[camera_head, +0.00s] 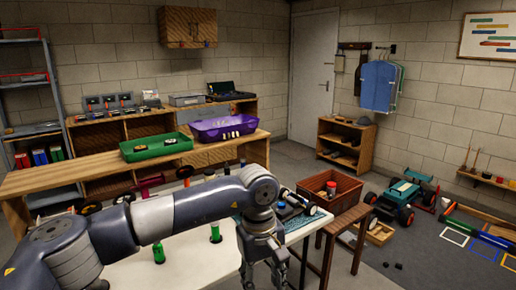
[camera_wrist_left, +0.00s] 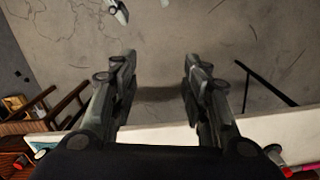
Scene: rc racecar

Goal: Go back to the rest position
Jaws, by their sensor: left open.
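My left arm comes in from the left of the head view and bends down. My left gripper (camera_head: 266,280) hangs at the bottom centre, by the near right part of the white table (camera_head: 190,265). In the left wrist view its two fingers (camera_wrist_left: 160,75) are spread wide with nothing between them. Grey floor shows beyond the fingertips, and the pale table edge crosses below them. My right gripper is not in view.
A wooden crate (camera_head: 335,188) sits on a stool to the right. A teal RC car (camera_head: 404,195) is on the floor. Green (camera_head: 155,149) and purple (camera_head: 223,128) trays rest on the workbench.

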